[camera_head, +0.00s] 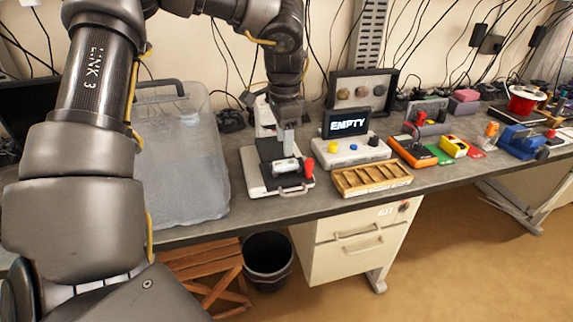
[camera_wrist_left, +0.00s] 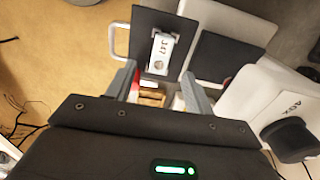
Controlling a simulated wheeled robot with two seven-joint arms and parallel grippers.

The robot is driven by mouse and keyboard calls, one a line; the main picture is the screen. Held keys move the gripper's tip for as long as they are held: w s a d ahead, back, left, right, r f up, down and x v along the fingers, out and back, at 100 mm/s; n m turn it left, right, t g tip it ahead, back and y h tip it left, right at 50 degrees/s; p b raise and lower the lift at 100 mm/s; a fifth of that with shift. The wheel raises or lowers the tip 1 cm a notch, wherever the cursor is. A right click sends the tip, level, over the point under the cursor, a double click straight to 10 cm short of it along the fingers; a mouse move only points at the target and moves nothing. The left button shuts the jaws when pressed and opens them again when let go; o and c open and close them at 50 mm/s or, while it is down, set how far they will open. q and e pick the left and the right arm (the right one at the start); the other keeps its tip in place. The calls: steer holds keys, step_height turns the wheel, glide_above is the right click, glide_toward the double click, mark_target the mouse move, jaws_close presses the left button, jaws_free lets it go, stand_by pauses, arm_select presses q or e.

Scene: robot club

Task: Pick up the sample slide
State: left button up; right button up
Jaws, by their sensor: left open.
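The sample slide (camera_wrist_left: 164,45) is a small white piece with dark digits and a reddish spot. In the left wrist view it lies on a black pad of the device (camera_wrist_left: 201,18). In the head view the slide (camera_head: 285,168) shows as a small pale piece on the white-and-black device (camera_head: 256,184), just below my left gripper (camera_head: 288,153). In the left wrist view my left gripper (camera_wrist_left: 158,72) is open, its two fingers spread to either side of the slide's near end. Contact with the slide cannot be told. My right gripper is not in view.
A red knob (camera_head: 308,166) stands close right of the slide. A display reading EMPTY (camera_head: 348,124) and a wooden compartment tray (camera_head: 371,190) are to the right. A large translucent container (camera_head: 180,170) stands left. The bench front edge is close to the device.

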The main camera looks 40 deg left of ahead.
mark_target(286, 163)
arm_select(q)
steer(key=shift+f, duration=0.6)
steer(key=shift+s+f+p, duration=0.1)
steer(key=shift+s+p, duration=0.05)
steer(key=shift+p, duration=0.15)
steer(key=f, duration=0.1)
steer(key=f+p, duration=0.1)
steer(key=f, duration=0.3)
steer(key=shift+w+p, duration=0.35)
steer(key=shift+p, duration=0.05)
steer(key=shift+s+r, duration=0.1)
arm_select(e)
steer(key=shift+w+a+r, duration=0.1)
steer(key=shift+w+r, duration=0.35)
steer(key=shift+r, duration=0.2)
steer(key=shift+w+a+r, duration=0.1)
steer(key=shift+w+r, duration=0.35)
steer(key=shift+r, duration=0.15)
arm_select(q)
steer(key=shift+c, duration=0.8)
steer(key=c, duration=0.9)
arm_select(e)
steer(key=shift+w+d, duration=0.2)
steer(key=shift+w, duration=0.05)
